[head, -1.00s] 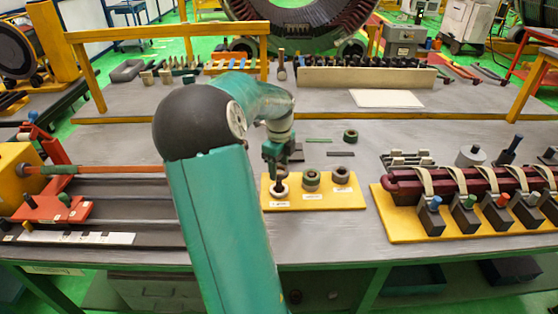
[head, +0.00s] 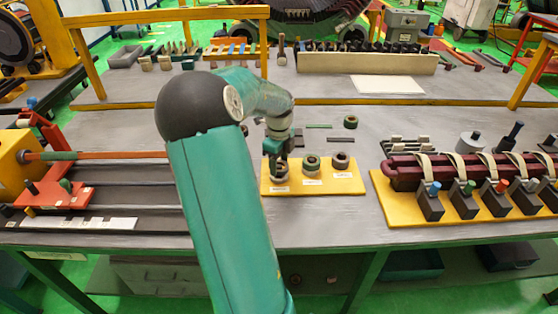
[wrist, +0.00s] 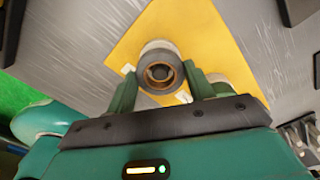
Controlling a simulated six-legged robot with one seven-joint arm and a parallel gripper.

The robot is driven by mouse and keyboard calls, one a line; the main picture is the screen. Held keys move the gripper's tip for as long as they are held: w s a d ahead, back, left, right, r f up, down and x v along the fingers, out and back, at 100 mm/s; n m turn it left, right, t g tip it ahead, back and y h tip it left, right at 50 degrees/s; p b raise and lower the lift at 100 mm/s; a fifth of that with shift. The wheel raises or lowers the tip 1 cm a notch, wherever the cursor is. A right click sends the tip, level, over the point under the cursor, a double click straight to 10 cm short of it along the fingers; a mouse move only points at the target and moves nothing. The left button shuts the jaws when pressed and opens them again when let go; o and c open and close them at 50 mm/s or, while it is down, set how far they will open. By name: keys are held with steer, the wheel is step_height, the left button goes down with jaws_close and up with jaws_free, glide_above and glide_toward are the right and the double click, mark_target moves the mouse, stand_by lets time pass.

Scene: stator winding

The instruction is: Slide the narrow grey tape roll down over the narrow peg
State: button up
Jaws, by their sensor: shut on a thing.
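The narrow grey tape roll (wrist: 178,76) is between the two green fingers of my gripper (wrist: 160,72) in the wrist view. Its brown inner ring surrounds a dark round end, which looks like the top of the narrow peg (wrist: 159,72). A pale ring (wrist: 154,46) shows just behind and below the roll. In the head view my gripper (head: 277,158) is over the left station of the yellow board (head: 350,185), with the grey roll low between its fingers. How far down the peg the roll sits is hidden by the fingers.
A greenish roll (head: 312,163) and a brownish roll (head: 341,160) stand on the middle and right stations, close beside my gripper. A loose dark green ring (head: 350,122) lies behind the board. A maroon coil fixture (head: 440,170) stands to the right.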

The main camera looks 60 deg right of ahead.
steer(key=o, duration=1)
steer(key=shift+o, duration=0.2)
step_height(320, 180, up, 14)
steer(key=shift+f, duration=0.1)
steer(key=w+a+r+n+t, duration=0.2)
steer(key=w+a+n, duration=0.3)
steer(key=a+n, duration=0.6)
steer(key=w+a+r+n+t, duration=0.15)
steer(key=w+a+n, duration=0.45)
steer(key=a, duration=0.9)
steer(key=s+a+n+t, duration=0.1)
steer(key=s+a+n, duration=0.2)
steer(key=a+n, duration=0.7)
steer(key=s+a+n+t, duration=0.1)
steer(key=s+a+n, duration=0.3)
steer(key=a+n, duration=0.6)
steer(key=a+f, duration=0.1)
steer(key=a, duration=0.2)
